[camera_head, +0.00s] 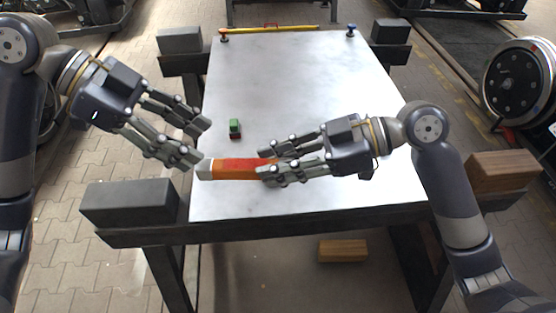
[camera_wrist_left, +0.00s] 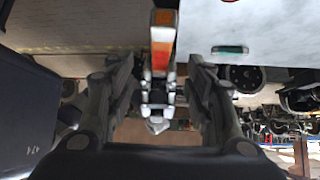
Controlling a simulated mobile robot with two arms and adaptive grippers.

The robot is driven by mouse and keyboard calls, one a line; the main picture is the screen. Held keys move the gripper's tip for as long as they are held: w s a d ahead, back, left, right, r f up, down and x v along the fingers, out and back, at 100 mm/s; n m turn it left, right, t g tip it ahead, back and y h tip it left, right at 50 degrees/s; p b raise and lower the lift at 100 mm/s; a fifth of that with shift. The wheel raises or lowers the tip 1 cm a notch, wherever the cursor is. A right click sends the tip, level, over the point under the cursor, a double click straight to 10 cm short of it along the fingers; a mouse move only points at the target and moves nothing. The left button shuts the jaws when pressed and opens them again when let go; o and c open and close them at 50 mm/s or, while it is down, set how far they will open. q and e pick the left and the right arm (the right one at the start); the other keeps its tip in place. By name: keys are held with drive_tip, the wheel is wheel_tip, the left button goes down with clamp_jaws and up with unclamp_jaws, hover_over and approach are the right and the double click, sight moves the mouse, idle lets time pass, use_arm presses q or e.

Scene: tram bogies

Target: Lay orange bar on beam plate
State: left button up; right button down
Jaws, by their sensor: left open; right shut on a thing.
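The orange bar (camera_head: 230,169), with a pale end and a redder upper face, lies sideways in my right gripper (camera_head: 265,165), which is shut on it near its right end. The bar is over the front part of the pale plate (camera_head: 300,80) resting across dark beams; I cannot tell whether it touches the plate. My left gripper (camera_head: 201,142) is open and empty, its fingertips close to the bar's pale end. In the left wrist view the bar (camera_wrist_left: 163,48) appears between the open left fingers (camera_wrist_left: 162,75), with the right gripper's fingers beyond it.
A small green and dark red object (camera_head: 235,128) stands on the plate's left side. A yellow bar (camera_head: 270,29) lies along the far edge. The plate's middle is clear.

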use_arm(q)
drive_tip(key=w+a+f+n+t+h, duration=0.1)
drive_tip(key=w+a+f+n+t, duration=0.25)
drive_tip(key=w+a+n, duration=0.65)
drive_tip(key=w+a+f+n+t+y, duration=0.2)
drive_tip(key=w+a+f+n+t, duration=0.1)
drive_tip(key=w+a+f, duration=0.8)
drive_tip(key=s+a+f+n+y, duration=0.3)
drive_tip(key=s+a+f, duration=0.1)
drive_tip(key=a+f, duration=0.7)
drive_tip(key=s+a+f+n+y, duration=0.3)
drive_tip(key=a+f+n, duration=0.1)
drive_tip(key=a+f, duration=0.7)
drive_tip(key=s+d+f+m+g+y, duration=0.15)
drive_tip(key=s+d+f, duration=0.25)
drive_tip(key=s+f, duration=0.85)
drive_tip(key=s+d+f+g+y, duration=0.15)
drive_tip(key=s+d+f, duration=0.25)
drive_tip(key=s+f, duration=0.9)
drive_tip(key=s+d+f, duration=0.4)
drive_tip(key=s+d, duration=0.3)
drive_tip(key=s+d+f+m+g, duration=0.1)
drive_tip(key=s+d+f, duration=0.4)
drive_tip(key=s+d, duration=0.3)
drive_tip(key=s+d+f+m+h, duration=0.1)
drive_tip(key=s+d+f, duration=0.4)
drive_tip(key=s+d, duration=0.2)
drive_tip(key=shift+s+d+f+g, duration=0.15)
drive_tip(key=shift+d+g, duration=0.2)
drive_tip(key=shift+d, duration=0.4)
